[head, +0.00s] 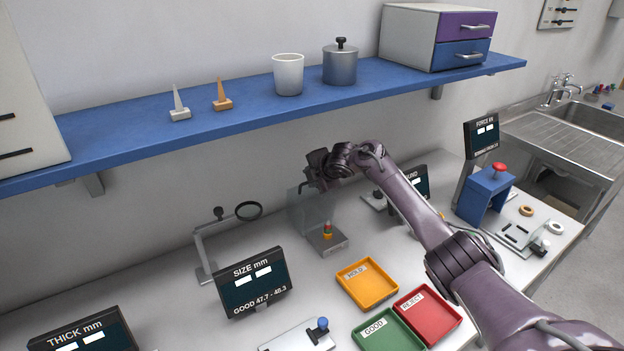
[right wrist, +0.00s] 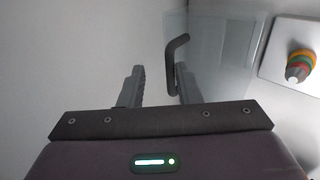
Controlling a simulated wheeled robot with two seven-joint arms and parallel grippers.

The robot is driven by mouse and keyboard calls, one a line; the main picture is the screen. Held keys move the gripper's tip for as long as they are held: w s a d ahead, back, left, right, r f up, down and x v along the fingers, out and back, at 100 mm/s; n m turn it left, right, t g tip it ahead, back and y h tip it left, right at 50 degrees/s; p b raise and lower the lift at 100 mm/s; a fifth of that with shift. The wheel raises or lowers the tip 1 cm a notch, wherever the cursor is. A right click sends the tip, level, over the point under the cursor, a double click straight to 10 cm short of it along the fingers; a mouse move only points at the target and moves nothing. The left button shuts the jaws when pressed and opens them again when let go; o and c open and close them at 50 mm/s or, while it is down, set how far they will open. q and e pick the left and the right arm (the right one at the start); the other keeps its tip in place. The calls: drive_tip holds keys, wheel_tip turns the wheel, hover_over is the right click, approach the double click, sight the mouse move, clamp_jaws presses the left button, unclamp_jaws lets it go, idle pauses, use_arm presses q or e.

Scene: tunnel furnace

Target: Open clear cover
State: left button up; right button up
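The clear cover (head: 312,208) is a see-through box-like panel in the middle of the bench, beside a small plate with a coloured stacked piece. The cover also shows in the right wrist view (right wrist: 222,45). Its dark bent handle (right wrist: 174,62) is close to the right-hand finger, on that finger's inner side; whether they touch I cannot tell. My right gripper (right wrist: 160,80) is open, with a clear gap between its fingers. In the head view, my right gripper (head: 312,182) is at the cover's top, its fingertips hard to make out. My left gripper is not in view.
The coloured piece (head: 327,231) stands on its plate (head: 328,244). A magnifier stand (head: 203,250) is left of the cover. A size display (head: 253,283) and orange hold tray (head: 368,284) are in front. The blue shelf (head: 240,108) runs above and behind.

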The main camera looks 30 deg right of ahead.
drive_tip(key=shift+s+f, duration=0.1)
drive_tip(key=shift+f, duration=0.05)
drive_tip(key=shift+s, duration=0.15)
drive_tip(key=b+v, duration=0.1)
drive_tip(key=v, duration=0.6)
drive_tip(key=shift+r, duration=0.35)
drive_tip(key=shift+s, duration=0.1)
drive_tip(key=shift+f, duration=0.1)
